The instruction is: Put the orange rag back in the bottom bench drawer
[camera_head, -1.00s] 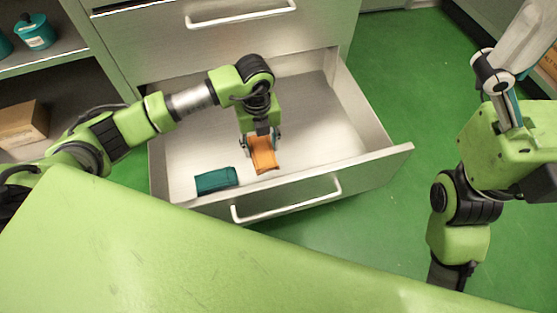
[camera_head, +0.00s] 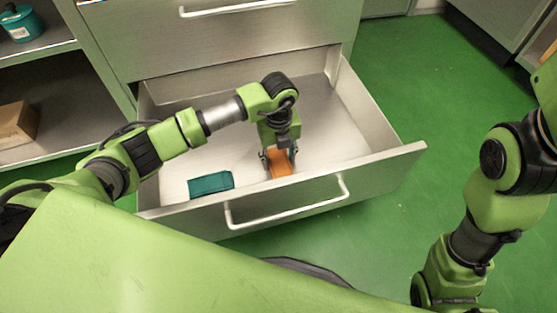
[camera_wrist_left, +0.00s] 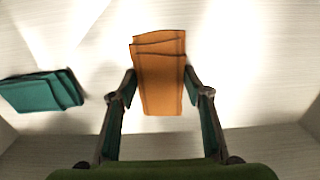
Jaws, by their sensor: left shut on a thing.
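The orange rag (camera_head: 280,166) is a folded cloth inside the open bottom drawer (camera_head: 385,168), near its front wall. My left gripper (camera_head: 279,160) reaches down into the drawer with its fingers on either side of the rag. In the left wrist view the orange rag (camera_wrist_left: 160,75) lies between the two fingertips (camera_wrist_left: 160,92), and the gripper is shut on it. Whether the rag touches the drawer floor I cannot tell. Of my right arm only green and black links show at the right edge; its gripper is out of view.
A folded teal cloth (camera_head: 211,184) lies in the drawer left of the rag; it also shows in the left wrist view (camera_wrist_left: 42,91). A closed drawer (camera_head: 215,35) is above. Shelves at left hold a teal pot (camera_head: 20,25) and a cardboard box (camera_head: 17,124). Green floor (camera_head: 420,80) is clear at right.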

